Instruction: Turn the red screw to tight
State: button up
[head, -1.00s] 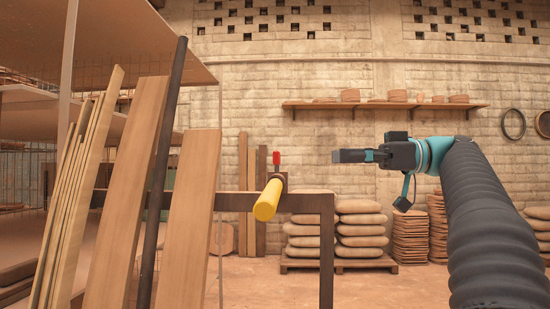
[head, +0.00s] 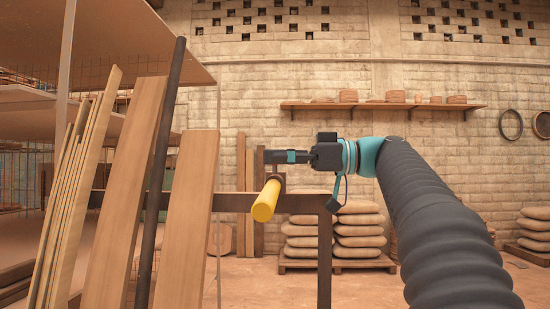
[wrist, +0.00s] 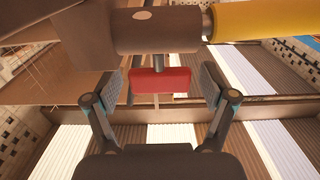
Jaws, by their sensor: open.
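The red screw (wrist: 160,81) shows in the wrist view as a flat red head on a thin stem, below a brown cylindrical body (wrist: 157,30). My gripper (wrist: 159,88) is open there, with one finger on each side of the red head and visible gaps between. In the head view my gripper (head: 268,157) is level, pointing left, just above the yellow cylinder (head: 266,201). The red head is hidden behind my gripper in that view. I cannot tell how far the screw is turned.
A dark metal frame (head: 300,203) carries the brown body and yellow cylinder. Leaning wooden boards (head: 191,220) stand close on the left. Stacked sacks (head: 357,235) sit on a pallet behind. A wall shelf (head: 385,106) is above.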

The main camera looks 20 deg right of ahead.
jog(key=shift+c, duration=0.2)
jog(key=c, duration=1.1)
